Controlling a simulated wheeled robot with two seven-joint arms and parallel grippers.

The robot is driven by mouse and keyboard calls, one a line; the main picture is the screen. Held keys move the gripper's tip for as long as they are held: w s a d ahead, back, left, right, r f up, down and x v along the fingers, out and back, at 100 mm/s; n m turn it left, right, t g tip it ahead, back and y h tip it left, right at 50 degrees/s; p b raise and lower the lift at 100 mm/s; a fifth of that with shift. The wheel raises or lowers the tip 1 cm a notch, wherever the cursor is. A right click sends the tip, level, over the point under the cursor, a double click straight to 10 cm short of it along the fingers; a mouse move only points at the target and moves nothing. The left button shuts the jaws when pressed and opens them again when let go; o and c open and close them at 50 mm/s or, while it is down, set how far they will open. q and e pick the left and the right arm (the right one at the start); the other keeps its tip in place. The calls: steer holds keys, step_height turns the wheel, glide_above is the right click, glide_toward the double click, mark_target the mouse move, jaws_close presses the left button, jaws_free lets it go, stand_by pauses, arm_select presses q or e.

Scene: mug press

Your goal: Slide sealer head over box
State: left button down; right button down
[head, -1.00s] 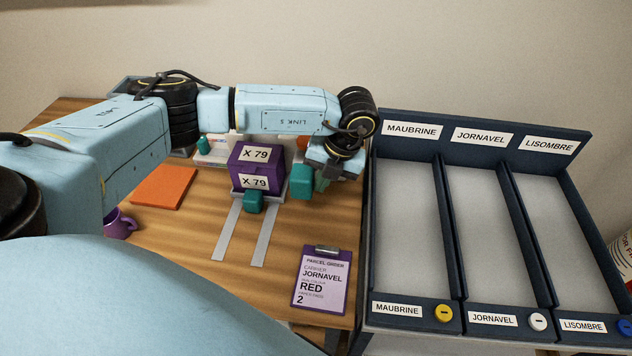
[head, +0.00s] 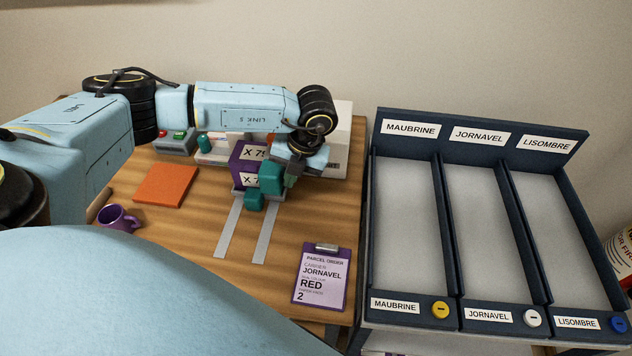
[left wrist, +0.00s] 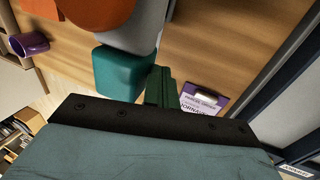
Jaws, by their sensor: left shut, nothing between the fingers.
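A purple box (head: 246,153) marked X 79 sits on the tray at the back of the wooden table, partly covered. A teal block (head: 270,178), seemingly the sealer head's handle, stands in front of the box's right part. In the left wrist view this block (left wrist: 125,72) joins a grey rounded body (left wrist: 131,27), which looks like the sealer head. My left gripper (head: 290,179) is shut and empty, at the block's right side. Its green fingers (left wrist: 158,88) look pressed against the block or very close. My arm hides much of the head. My right gripper is out of view.
A lower teal knob (head: 254,201) is on the tray front, above two grey strips. A white housing (head: 342,140) stands behind right. An orange pad (head: 166,185) and purple mug (head: 118,217) lie left. A clipboard (head: 321,280) lies front right, beside the labelled bins (head: 405,225).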

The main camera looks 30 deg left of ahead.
arm_select(q)
steer(key=shift+s+a, duration=0.35)
steer(key=shift+a, duration=0.35)
steer(key=shift+s+a, duration=0.3)
steer(key=shift+a, duration=0.35)
steer(key=p+v, duration=0.6)
steer(key=v, duration=0.3)
steer(key=shift+w+d+r+p, duration=0.15)
steer(key=shift+d+r+p, duration=0.1)
steer(key=shift+d+p, duration=0.1)
